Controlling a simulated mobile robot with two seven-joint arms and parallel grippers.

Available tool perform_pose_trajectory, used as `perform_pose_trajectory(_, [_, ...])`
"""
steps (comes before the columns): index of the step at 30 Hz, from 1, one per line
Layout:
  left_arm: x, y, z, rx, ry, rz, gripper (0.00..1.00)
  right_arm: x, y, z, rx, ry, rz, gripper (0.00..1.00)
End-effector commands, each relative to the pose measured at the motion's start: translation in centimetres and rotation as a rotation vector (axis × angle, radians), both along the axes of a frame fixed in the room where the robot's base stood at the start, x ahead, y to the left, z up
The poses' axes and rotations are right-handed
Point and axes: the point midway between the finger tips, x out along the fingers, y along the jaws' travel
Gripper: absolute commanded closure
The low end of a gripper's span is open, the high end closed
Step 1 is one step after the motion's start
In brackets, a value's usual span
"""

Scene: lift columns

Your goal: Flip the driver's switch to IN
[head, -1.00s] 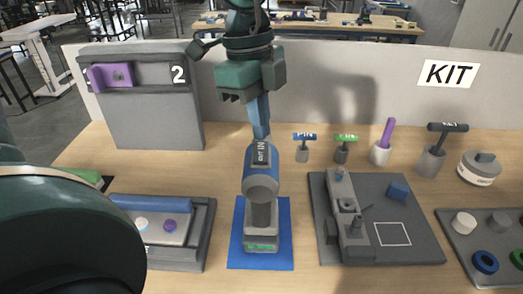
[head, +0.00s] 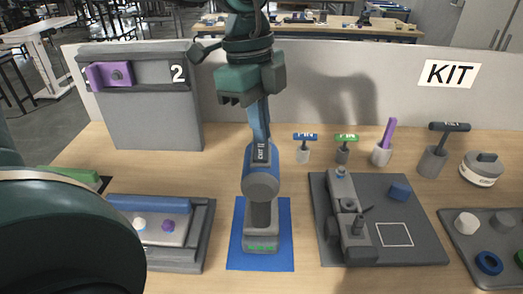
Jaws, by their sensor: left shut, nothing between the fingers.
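The driver (head: 261,187) is a blue and grey power tool. It stands on a blue mat (head: 284,240) in the middle of the bench, with green lights on its base. A dark switch plate (head: 262,152) with white lettering is on its top; OUT seems readable, but the switch's position is unclear. My left gripper (head: 261,136) comes down from above. Its blue fingers are shut and empty, with the tips at the far end of the switch plate. I cannot tell whether they touch it. My right gripper is not in view.
A grey board (head: 390,218) with fixtures lies right of the driver; a grey tray (head: 205,228) lies left. Small tools in holders (head: 382,155) stand behind right. A grey panel marked 2 (head: 150,122) stands at back left. My own arm covers the lower left.

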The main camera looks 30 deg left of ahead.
Motion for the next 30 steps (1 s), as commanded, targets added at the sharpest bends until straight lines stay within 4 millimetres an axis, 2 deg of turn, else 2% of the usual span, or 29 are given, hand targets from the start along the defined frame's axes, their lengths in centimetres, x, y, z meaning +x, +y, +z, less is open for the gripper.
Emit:
perform_pose_trajectory(16, [0.0,0.0,-0.6,0.000,0.000,0.000,1.00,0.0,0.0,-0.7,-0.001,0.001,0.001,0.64])
perform_pose_trajectory(30, [0.0,0.0,3.2,0.001,-0.001,0.001,1.00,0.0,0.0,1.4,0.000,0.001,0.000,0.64])
